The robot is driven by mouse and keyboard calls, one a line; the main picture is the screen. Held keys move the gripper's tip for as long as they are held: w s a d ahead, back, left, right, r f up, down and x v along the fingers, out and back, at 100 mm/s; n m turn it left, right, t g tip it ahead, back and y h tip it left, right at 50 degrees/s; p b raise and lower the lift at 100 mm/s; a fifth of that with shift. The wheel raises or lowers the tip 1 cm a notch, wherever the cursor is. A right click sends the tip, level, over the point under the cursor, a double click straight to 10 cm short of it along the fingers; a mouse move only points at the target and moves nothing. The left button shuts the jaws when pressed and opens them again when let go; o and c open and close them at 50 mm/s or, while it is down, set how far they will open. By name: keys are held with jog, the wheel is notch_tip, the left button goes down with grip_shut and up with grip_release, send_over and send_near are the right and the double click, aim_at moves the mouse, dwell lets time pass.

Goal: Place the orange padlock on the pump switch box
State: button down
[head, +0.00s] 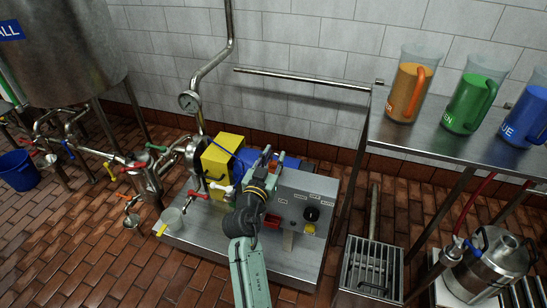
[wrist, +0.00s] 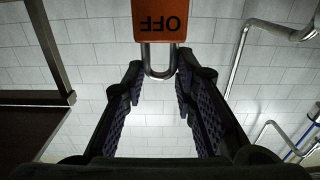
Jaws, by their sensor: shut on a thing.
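In the wrist view an orange padlock (wrist: 160,20) shows at the top, its black "OFF" lettering upside down. Its metal shackle (wrist: 159,68) sits between the tips of my gripper (wrist: 159,80), which is shut on it. That grey box (head: 290,182), with small labels, a black knob (head: 311,213) and a yellow part (head: 309,229), looks like the pump switch box. My arm hides part of its left side.
A yellow box (head: 222,157) and a blue body stand behind my gripper on the steel skid (head: 190,235). A steel shelf (head: 440,148) with coloured jugs is at right. White tile wall lies behind.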

jog(key=shift+f, duration=0.15)
jog(key=c, duration=1.3)
grip_release()
jog(key=shift+r, duration=0.25)
jog(key=b+v, duration=0.3)
jog(key=v, duration=0.9)
jog(key=shift+b, duration=0.4)
